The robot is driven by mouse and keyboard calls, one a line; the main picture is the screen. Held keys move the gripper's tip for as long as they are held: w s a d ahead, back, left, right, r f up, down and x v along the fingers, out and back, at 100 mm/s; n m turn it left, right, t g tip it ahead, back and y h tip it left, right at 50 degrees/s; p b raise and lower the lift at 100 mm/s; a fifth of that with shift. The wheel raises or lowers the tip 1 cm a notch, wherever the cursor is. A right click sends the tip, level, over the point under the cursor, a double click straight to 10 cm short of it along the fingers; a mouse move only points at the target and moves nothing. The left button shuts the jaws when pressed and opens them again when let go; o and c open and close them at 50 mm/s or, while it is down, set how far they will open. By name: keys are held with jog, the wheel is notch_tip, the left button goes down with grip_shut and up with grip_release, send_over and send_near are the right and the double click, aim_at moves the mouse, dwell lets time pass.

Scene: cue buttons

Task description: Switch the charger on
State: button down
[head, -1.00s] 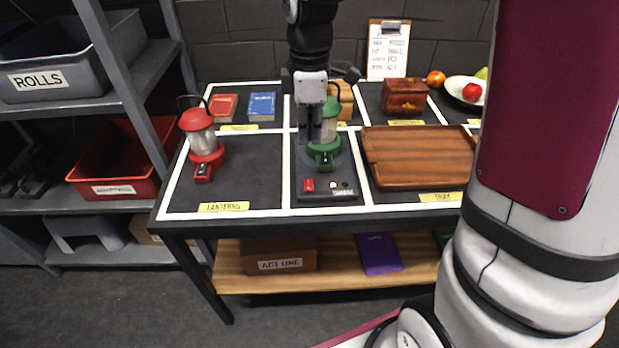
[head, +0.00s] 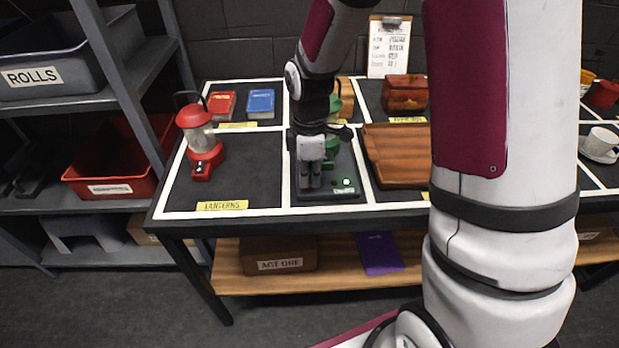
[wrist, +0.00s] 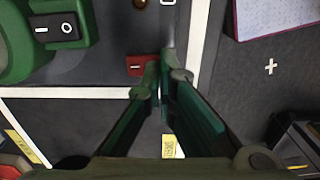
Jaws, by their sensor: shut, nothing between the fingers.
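The charger (head: 332,196) is a dark flat base on the table, with the green lantern (head: 337,152) standing at its back, partly hidden by my arm. My gripper (head: 312,188) is shut and empty, pointing down at the charger's front left. It hides the red switch in the head view. In the wrist view, the red rocker switch (wrist: 141,66) shows beside the fingertips (wrist: 163,72); I cannot tell whether they touch it. A small lamp (head: 346,182) on the charger looks bright, with a green glow around it. The green lantern has its own black switch (wrist: 55,27).
A red lantern (head: 201,140) stands to the left in its marked area. A wooden tray (head: 397,160) lies close on the right. Red and blue books (head: 261,104) and a wooden chest (head: 405,92) are behind. A grey shelf (head: 120,70) stands at the left.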

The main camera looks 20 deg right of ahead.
jog(key=shift+f, duration=0.25)
jog(key=shift+s+f, duration=0.1)
jog(key=shift+f, duration=0.25)
dwell(0.3)
jog(key=shift+w+d+r, duration=0.2)
jog(key=shift+w+r, duration=0.15)
jog(key=shift+w, duration=0.4)
